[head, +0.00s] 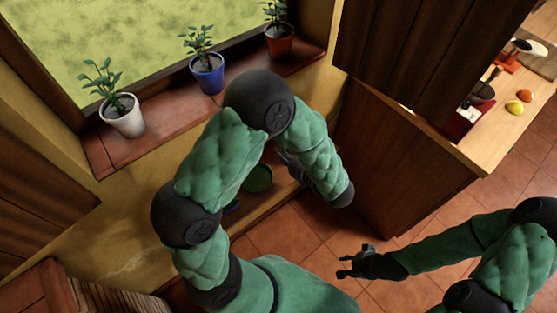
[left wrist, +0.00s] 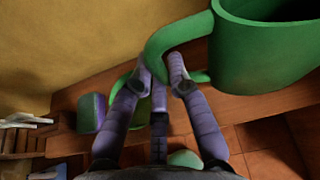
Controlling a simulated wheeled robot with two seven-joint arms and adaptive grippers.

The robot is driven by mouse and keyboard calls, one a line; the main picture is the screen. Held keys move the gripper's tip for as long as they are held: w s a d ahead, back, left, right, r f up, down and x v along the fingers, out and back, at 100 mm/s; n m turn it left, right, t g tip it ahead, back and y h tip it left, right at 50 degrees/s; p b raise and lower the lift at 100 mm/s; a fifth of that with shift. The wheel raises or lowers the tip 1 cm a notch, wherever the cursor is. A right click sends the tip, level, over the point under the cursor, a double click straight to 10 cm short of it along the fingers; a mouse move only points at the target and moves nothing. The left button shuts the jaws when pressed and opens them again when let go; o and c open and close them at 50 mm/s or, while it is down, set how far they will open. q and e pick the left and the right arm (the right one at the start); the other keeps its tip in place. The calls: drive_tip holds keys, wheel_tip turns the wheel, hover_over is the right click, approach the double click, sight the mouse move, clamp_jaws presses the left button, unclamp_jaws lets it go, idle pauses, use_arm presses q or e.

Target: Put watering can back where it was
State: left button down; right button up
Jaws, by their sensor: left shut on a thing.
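The green watering can (left wrist: 268,55) fills the upper right of the left wrist view, with its curved handle (left wrist: 165,42) running between my fingers. In the head view a green rounded part, likely of the can (head: 258,178), shows below my left arm; the rest is hidden. My left gripper (left wrist: 160,72) is shut on the can's handle. In the head view this gripper (head: 288,163) is mostly hidden behind my own forearm. My right gripper (head: 346,265) is open and empty over the tiled floor, apart from the can.
A window sill (head: 155,125) holds a white pot (head: 122,117), a blue pot (head: 208,76) and a red pot (head: 279,40) with plants. A low wooden ledge (left wrist: 250,106) lies below the can. A wooden cabinet (head: 400,165) stands right of my left arm.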

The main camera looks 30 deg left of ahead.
use_arm(q)
drive_tip(key=a+f, duration=0.1)
drive_tip(key=w+a+f+b, duration=0.1)
drive_tip(key=f, duration=0.1)
drive_tip(key=w+a+f, duration=0.1)
drive_tip(key=shift+f+b, duration=0.25)
drive_tip(key=shift+b, duration=0.15)
wheel_tip(320, 180, down, 4)
drive_tip(key=shift+w+a+r+b, duration=0.1)
drive_tip(key=shift+a+r+b, duration=0.1)
drive_tip(key=shift+b, duration=0.95)
drive_tip(key=shift+r, duration=0.1)
drive_tip(key=c, duration=1.2)
unclamp_jaws()
drive_tip(key=shift+d, duration=0.1)
